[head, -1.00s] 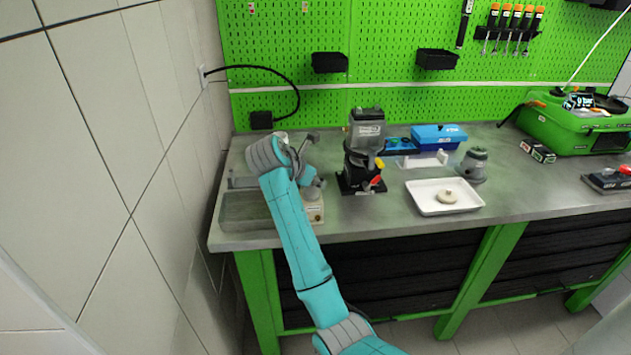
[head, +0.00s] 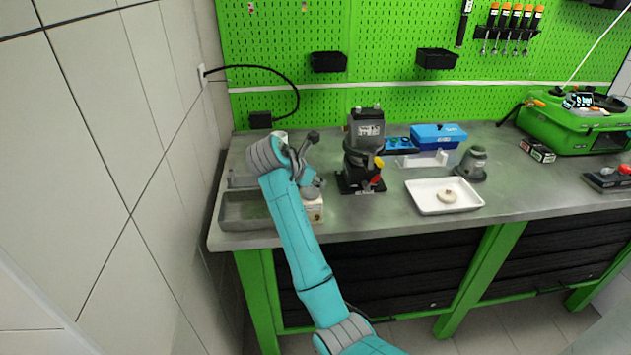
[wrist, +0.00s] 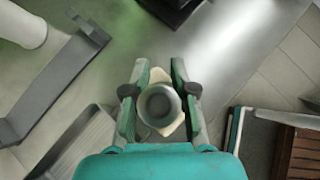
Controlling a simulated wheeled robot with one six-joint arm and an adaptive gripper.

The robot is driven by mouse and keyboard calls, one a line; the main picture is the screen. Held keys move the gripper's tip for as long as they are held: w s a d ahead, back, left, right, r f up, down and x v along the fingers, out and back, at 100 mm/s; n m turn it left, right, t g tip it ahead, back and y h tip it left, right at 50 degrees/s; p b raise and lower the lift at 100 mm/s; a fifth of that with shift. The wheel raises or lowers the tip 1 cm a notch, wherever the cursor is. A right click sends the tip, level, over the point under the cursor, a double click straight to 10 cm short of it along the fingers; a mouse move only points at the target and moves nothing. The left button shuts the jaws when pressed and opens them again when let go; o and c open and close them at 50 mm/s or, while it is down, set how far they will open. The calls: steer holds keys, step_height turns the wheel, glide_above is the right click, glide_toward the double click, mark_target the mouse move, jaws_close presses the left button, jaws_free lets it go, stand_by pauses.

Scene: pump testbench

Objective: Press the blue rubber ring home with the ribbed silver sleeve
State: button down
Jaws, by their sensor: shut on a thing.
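My gripper (wrist: 159,92) has its two fingers on either side of a round grey piece, which looks like the silver sleeve (wrist: 158,104), and is shut on it. Seen from above, the sleeve shows a dark round centre. Its ribs cannot be made out. It is over a cream block (wrist: 159,76), which also shows in the head view (head: 313,209) at the left of the bench, below my gripper (head: 312,189). Whether the sleeve touches the block cannot be told. I cannot see the blue rubber ring.
A grey tray (head: 246,222) lies left of the block, near the bench's front edge. A black and grey pump (head: 364,150) stands to the right. Farther right are a white tray (head: 425,205) with a pale round part and a grey fitting (head: 473,163). The bench between pump and block is clear.

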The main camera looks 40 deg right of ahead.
steer(key=shift+a+f, duration=0.15)
steer(key=shift+f, duration=0.35)
steer(key=shift+r, duration=3.2)
